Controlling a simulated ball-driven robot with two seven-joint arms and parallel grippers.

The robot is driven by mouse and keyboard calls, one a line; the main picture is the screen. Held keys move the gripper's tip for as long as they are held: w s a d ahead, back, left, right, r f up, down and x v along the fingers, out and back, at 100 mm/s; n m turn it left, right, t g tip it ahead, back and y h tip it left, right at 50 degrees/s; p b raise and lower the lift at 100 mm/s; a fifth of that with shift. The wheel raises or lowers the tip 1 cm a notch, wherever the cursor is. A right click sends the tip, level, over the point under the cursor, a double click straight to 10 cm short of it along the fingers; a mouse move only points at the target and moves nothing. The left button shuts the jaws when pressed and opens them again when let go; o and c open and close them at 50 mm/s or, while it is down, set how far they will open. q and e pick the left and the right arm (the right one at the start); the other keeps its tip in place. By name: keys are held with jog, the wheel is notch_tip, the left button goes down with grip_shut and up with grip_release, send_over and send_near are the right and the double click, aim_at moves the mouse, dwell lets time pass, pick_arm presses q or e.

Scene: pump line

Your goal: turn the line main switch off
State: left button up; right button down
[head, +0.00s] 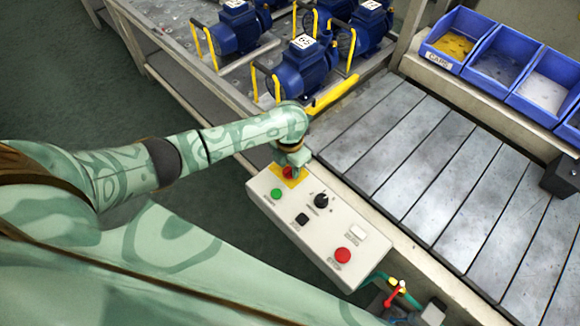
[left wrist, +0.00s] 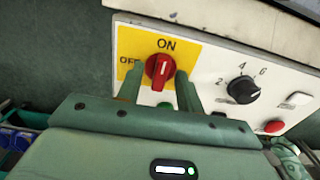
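The line main switch (left wrist: 160,70) is a red rotary knob on a yellow plate marked ON at the top and OFF at the left. Its white mark stands about upright, toward ON. In the head view the red knob (head: 289,172) shows at the far left end of the control box, partly covered by my gripper. My left gripper (head: 294,162) is at the switch. In the left wrist view its two fingers (left wrist: 160,82) stand on either side of the knob, apart and seemingly not pressed on it. My right gripper is not in view.
The pale control box (head: 318,245) also carries a green button (head: 276,193), a black selector (head: 321,200), a black square button (head: 302,219) and a red stop button (head: 342,255). Blue pumps (head: 305,65) stand behind. A slatted conveyor (head: 420,150) lies right, with blue bins (head: 500,60) beyond.

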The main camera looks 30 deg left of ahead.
pick_arm(q)
grip_shut()
